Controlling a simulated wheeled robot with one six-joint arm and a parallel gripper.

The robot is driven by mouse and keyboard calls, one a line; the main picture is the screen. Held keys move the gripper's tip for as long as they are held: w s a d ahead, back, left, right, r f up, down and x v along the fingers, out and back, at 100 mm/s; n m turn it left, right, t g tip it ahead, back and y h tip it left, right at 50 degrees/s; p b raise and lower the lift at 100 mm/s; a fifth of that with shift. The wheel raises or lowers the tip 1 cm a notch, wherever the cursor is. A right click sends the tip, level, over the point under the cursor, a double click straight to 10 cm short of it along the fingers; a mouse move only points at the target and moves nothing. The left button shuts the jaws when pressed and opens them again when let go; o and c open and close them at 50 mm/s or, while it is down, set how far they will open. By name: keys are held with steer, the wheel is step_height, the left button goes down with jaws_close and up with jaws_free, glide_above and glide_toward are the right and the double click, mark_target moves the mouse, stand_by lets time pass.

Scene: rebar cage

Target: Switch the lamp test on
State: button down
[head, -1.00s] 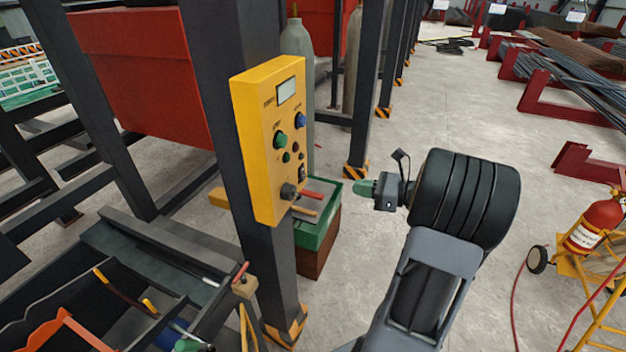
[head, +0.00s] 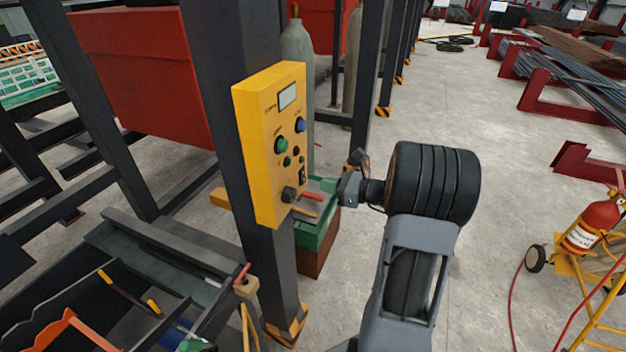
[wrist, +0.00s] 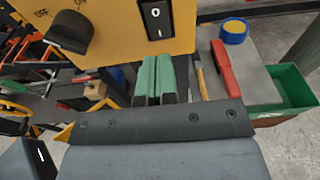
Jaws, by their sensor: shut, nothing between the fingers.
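A yellow control panel (head: 268,150) is mounted on a dark post. It carries a small display, a green knob (head: 281,145), a blue knob (head: 300,125), small buttons, a black rocker switch (head: 302,174) and a black rotary knob (head: 289,194). In the wrist view the rocker (wrist: 157,18) has white marks; which side is pressed I cannot tell. Left of it is the black knob (wrist: 72,32), with OFF and ON lettering around it. No lamp test label is readable. My gripper (head: 328,186), with green fingers (wrist: 159,72), is shut and empty, below the rocker in the wrist view, seemingly apart from the panel.
A green box (head: 318,238) with a red-handled tool (wrist: 222,68) and a wooden-handled tool (wrist: 201,72) stands behind the panel. A tool rack (head: 130,290) is at lower left. A fire extinguisher (head: 592,228) on a yellow cart is at right. Floor between is clear.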

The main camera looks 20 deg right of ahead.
mark_target(305, 181)
steer(key=shift+p+x, duration=0.6)
steer(key=shift+x, duration=1.8)
steer(key=shift+d, duration=0.1)
